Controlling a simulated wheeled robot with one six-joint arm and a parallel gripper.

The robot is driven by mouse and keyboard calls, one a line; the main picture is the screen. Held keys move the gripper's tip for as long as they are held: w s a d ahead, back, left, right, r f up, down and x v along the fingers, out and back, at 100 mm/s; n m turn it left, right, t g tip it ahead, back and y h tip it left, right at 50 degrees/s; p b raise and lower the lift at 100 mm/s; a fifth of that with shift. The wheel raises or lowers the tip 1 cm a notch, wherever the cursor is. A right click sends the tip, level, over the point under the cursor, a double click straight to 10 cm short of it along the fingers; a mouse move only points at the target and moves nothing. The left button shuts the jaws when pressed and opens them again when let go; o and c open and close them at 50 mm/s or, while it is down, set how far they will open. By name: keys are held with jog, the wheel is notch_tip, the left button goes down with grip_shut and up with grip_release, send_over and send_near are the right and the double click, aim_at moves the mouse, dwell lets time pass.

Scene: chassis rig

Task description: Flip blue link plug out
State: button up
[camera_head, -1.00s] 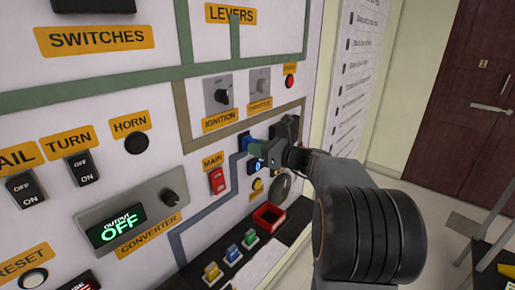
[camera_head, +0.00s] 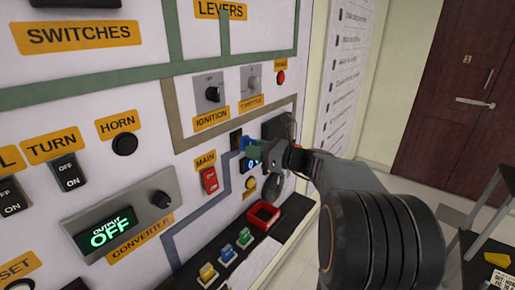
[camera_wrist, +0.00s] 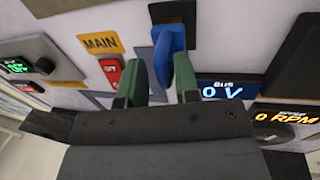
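In the head view the plug (camera_head: 246,144) is partly hidden by my gripper (camera_head: 256,152). A dark socket plate (camera_head: 236,138) shows directly behind the plug, and it also shows at the top of the wrist view (camera_wrist: 173,12). The plug's body appears to stand out from this plate. Whether its pins are still in the socket is hidden.
The red MAIN switch (camera_head: 209,179) is left of the gripper. The BUS display (camera_wrist: 222,91) reads 0 V. Below, a red-rimmed tray (camera_head: 263,214) and several coloured plugs, including another blue one (camera_head: 228,252), stand on the dark ledge. The ignition knob (camera_head: 211,94) is above.

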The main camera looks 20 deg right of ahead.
jog(key=shift+o, duration=0.6)
jog(key=shift+d, duration=0.1)
jog(key=b+v, duration=0.1)
jog(key=v, duration=1.2)
jog(key=shift+s+d, duration=0.25)
jog(key=shift+s, duration=0.05)
